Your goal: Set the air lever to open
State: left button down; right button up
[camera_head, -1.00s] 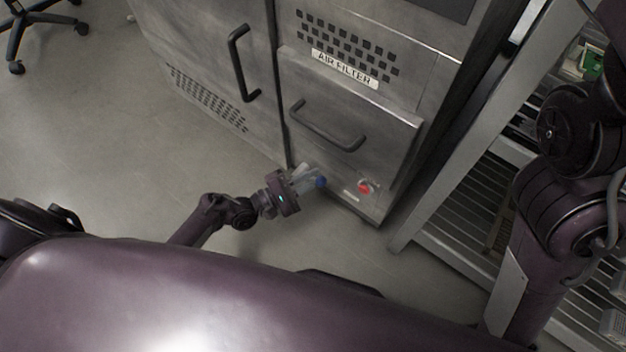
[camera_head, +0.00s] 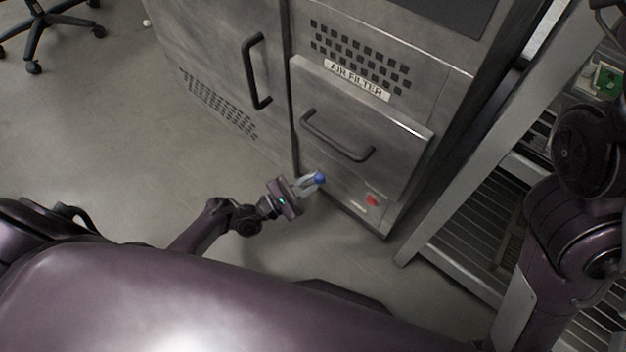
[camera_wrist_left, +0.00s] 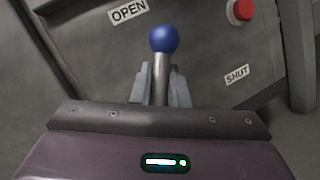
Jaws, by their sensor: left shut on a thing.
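The air lever is a metal rod with a blue ball knob (camera_wrist_left: 164,39). In the left wrist view the rod stands between the two grey fingers of my left gripper (camera_wrist_left: 160,84), which is shut on it below the knob. In the head view the blue knob (camera_head: 319,178) shows at the fingertips of my left gripper (camera_head: 308,184), low on the cabinet front. An OPEN label (camera_wrist_left: 128,11) is up and left of the knob in the wrist view. A SHUT label (camera_wrist_left: 237,74) is to its right and lower. The lever's base is hidden behind the gripper.
A red button (camera_head: 372,200) sits right of the lever on the cabinet. Above are a drawer handle (camera_head: 338,136) and an AIR FILTER label (camera_head: 357,80). A metal rack (camera_head: 475,215) stands at the right.

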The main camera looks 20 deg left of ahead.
aim_at(310, 183)
pick_arm(q)
jog(key=shift+a, duration=0.15)
jog(key=c, duration=1.4)
grip_release()
jog(key=v, duration=0.7)
jog(key=shift+s+a+f, duration=0.2)
jog(key=shift+s, duration=0.15)
